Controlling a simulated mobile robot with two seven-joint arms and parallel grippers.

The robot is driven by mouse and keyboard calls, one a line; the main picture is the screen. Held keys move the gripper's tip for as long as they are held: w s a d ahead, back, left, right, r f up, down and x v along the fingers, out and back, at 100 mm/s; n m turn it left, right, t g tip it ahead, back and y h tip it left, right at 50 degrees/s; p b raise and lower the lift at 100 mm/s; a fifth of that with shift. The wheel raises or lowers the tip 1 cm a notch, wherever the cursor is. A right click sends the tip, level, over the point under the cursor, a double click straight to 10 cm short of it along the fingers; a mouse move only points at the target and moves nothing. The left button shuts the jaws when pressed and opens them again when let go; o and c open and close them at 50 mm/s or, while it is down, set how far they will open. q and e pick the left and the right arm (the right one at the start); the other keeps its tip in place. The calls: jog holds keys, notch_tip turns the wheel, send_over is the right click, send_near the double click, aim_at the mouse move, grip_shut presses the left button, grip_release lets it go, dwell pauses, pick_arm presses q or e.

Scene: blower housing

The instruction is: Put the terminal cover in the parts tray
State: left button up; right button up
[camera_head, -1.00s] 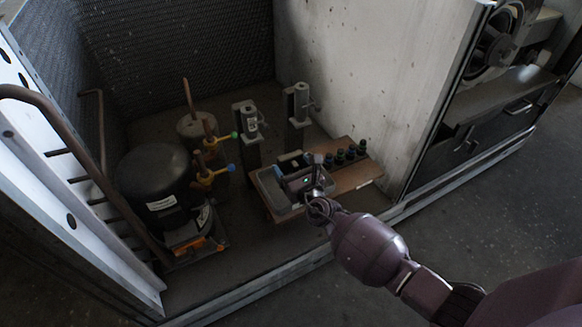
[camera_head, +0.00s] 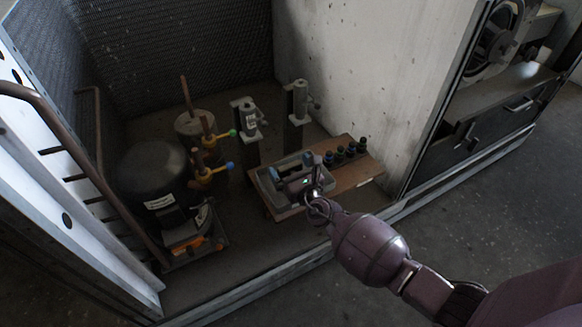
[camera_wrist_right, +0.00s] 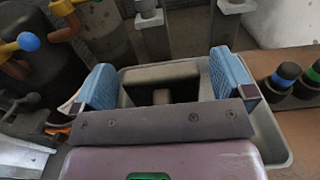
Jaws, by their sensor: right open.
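The parts tray (camera_head: 266,193) is a shallow grey tray on a brown wooden board. In the right wrist view its pale rim (camera_wrist_right: 283,150) runs around and below the fingers. A black box-shaped piece, which looks like the terminal cover (camera_wrist_right: 150,76), lies inside the tray between my fingers, with its lower part hidden by the gripper body. My right gripper (camera_head: 292,168) is over the tray with its blue finger pads spread apart. In the right wrist view the open gripper (camera_wrist_right: 163,78) has a finger on either side of the black piece, with gaps visible. My left gripper is not in view.
A black compressor (camera_head: 150,178) with an orange part (camera_head: 190,246) at its base stands left. Two valves with blue and green handles (camera_head: 229,165) and two grey posts (camera_head: 299,103) stand behind. Several dark caps (camera_head: 351,150) line the board's right side. A concrete wall (camera_head: 370,80) rises behind.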

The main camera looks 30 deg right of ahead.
jog(key=shift+w+r, duration=0.1)
jog(key=shift+r, duration=0.4)
jog(key=shift+r+p, duration=0.5)
jog(key=shift+p, duration=0.1)
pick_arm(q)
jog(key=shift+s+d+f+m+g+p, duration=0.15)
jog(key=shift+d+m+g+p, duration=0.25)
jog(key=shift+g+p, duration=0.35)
pick_arm(e)
jog(key=s, duration=1.2)
jog(key=shift+d+f, duration=0.2)
jog(key=shift+f, duration=0.25)
jog(key=shift+s, duration=0.1)
